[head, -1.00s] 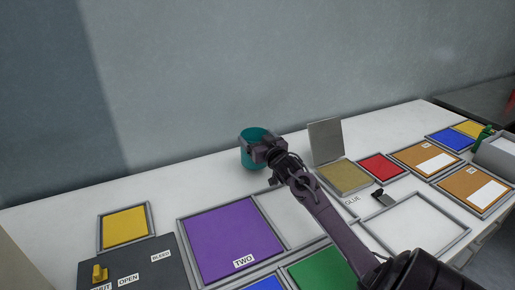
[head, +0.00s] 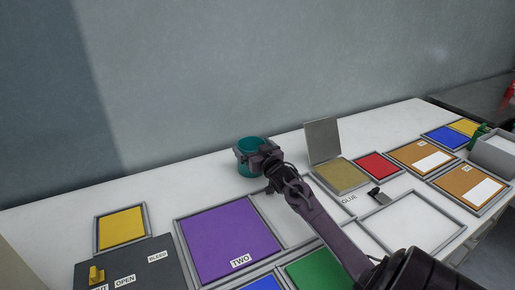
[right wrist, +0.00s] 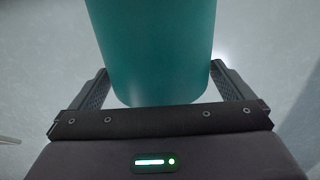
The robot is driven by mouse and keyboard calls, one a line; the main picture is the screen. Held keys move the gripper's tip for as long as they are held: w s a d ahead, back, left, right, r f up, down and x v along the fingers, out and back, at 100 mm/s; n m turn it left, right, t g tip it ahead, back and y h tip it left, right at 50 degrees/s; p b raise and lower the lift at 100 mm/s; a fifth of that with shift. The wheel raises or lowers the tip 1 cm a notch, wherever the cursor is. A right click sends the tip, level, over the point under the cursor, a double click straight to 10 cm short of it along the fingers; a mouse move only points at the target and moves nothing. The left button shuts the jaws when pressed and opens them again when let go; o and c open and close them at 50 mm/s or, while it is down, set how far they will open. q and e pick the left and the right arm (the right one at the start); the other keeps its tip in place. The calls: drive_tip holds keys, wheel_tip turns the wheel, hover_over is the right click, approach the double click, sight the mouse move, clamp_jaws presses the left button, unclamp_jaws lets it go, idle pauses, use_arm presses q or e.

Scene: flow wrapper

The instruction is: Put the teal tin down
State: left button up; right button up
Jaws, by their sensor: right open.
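The teal tin (head: 246,170) is upright on the white table near the back wall, partly hidden behind my right gripper. My right gripper (head: 247,151) is open around the tin, with one finger showing at the tin's left side in the head view. In the right wrist view the tin (right wrist: 155,50) stands between the two spread fingers (right wrist: 160,85), and its far end is out of the picture. Whether a finger still touches its side I cannot tell. My left gripper is not in view.
A purple panel marked TWO (head: 228,243) lies in front of the tin. An upright grey plate (head: 323,140) stands behind a tan panel (head: 342,175) to the right. Red (head: 377,166) and yellow (head: 121,228) panels lie farther out.

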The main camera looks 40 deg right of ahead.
drive_tip(key=shift+s+a, duration=0.15)
drive_tip(key=shift+s, duration=0.15)
drive_tip(key=v, duration=1.1)
drive_tip(key=shift+s, duration=0.15)
drive_tip(key=shift+r, duration=0.1)
